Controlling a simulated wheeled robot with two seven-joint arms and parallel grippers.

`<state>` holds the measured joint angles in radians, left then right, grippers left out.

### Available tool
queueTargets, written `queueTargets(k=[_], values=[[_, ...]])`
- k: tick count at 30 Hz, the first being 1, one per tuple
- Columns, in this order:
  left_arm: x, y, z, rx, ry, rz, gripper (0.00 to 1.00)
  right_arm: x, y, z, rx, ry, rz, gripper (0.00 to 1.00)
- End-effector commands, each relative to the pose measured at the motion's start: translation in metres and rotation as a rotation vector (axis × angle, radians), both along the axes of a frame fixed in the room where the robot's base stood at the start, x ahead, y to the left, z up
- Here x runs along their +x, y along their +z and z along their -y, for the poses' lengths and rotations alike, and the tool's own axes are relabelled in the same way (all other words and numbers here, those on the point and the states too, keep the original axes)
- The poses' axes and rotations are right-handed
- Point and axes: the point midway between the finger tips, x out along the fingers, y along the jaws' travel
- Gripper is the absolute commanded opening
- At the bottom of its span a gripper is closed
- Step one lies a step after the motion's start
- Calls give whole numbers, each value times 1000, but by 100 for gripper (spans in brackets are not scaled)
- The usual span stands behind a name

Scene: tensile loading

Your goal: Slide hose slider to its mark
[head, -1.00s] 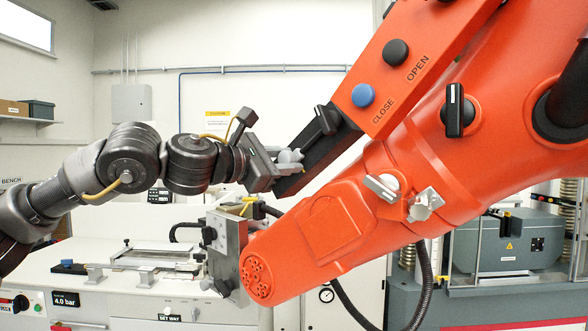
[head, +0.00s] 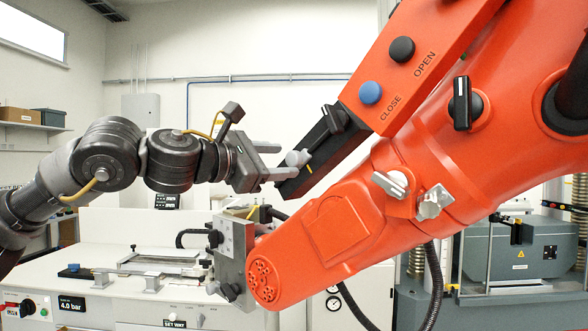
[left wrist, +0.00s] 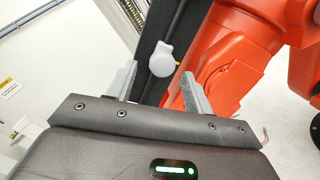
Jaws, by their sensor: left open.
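The hose slider is a pale grey knob (head: 297,158) on a black rail (head: 318,150) that slants down from the orange control panel. A short yellow mark (head: 309,169) shows on the rail right by the knob. My left gripper (head: 289,161) is open, with one finger above the knob and one below it. In the left wrist view the knob (left wrist: 162,61) shows between and beyond the two fingertips (left wrist: 157,75), with clear space on both sides. A bit of yellow shows beside it. My right gripper is out of view.
The large orange arm-like machine body (head: 340,232) lies just right of and below the rail. A black knob (head: 335,118) sits higher on the rail. A metal block (head: 232,250) stands below, above a white bench (head: 90,295). Free room lies left of the panel.

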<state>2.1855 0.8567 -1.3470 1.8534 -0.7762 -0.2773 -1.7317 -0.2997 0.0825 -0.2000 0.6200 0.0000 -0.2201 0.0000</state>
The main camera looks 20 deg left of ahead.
Motion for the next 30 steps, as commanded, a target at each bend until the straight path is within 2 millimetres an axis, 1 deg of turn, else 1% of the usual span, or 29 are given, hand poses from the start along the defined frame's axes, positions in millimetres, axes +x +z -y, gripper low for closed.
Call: queueTargets(k=[1,3,9,12,16,30], values=[[-9,-5,-7,-2,1,3,52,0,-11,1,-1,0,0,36],[-21,-4,-14,-2,1,5,52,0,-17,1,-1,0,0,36],[-47,-2,-29,-1,-2,2,52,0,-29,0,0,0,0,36],[-53,-1,-33,-2,-1,2,52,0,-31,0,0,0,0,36],[-56,0,-36,-2,-1,0,52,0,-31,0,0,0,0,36],[-56,0,-35,-2,-1,1,52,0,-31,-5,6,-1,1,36]])
